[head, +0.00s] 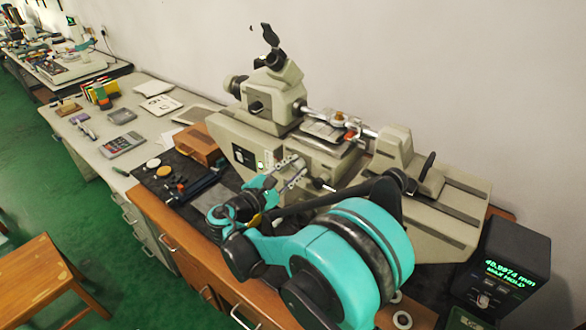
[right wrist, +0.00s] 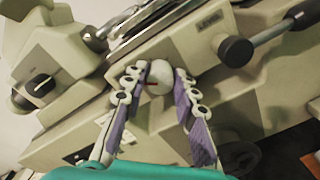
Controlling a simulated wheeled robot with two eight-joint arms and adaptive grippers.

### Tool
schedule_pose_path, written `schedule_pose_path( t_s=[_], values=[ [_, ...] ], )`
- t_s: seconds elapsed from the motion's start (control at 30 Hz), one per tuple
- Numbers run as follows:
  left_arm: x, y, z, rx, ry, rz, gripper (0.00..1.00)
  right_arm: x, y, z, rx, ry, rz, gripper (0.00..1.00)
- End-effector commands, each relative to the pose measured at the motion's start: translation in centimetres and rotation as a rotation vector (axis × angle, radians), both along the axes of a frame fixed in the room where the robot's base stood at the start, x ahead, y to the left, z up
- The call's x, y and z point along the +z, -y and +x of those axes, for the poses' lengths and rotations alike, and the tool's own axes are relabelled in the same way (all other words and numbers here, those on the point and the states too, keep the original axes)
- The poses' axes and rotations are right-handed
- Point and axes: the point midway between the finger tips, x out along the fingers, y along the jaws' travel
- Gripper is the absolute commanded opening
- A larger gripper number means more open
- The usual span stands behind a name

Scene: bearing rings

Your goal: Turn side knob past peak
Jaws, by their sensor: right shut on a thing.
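The pale measuring machine (head: 345,165) stands on the bench against the wall. My right gripper (head: 294,168) reaches its front side in the head view. In the right wrist view the right gripper (right wrist: 158,76) has its two fingers on either side of a pale round side knob (right wrist: 163,78) with a small red mark, and is shut on it. The knob is not clearly visible in the head view. The display box (head: 510,265) at the lower right shows a green reading in mm with "MAX HOLD" under it. My left gripper is not in view.
In the right wrist view a black knob (right wrist: 236,51) beside a "LEVEL" label and a black-handled lever (right wrist: 295,20) are right of the fingers. A wooden box (head: 200,143) and a dark mat with small parts lie left of the machine. Rings lie near the front edge.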

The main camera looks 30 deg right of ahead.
Motion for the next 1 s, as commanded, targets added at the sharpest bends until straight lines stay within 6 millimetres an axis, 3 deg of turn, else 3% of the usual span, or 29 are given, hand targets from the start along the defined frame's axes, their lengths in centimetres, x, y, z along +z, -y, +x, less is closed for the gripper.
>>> schedule_pose_path(
  t_s=[1.0],
  values=[
    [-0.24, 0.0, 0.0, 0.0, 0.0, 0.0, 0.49, -0.2, 0.1, -0.15, 0.0, 0.89, 0.368, 0.0]
  ],
)
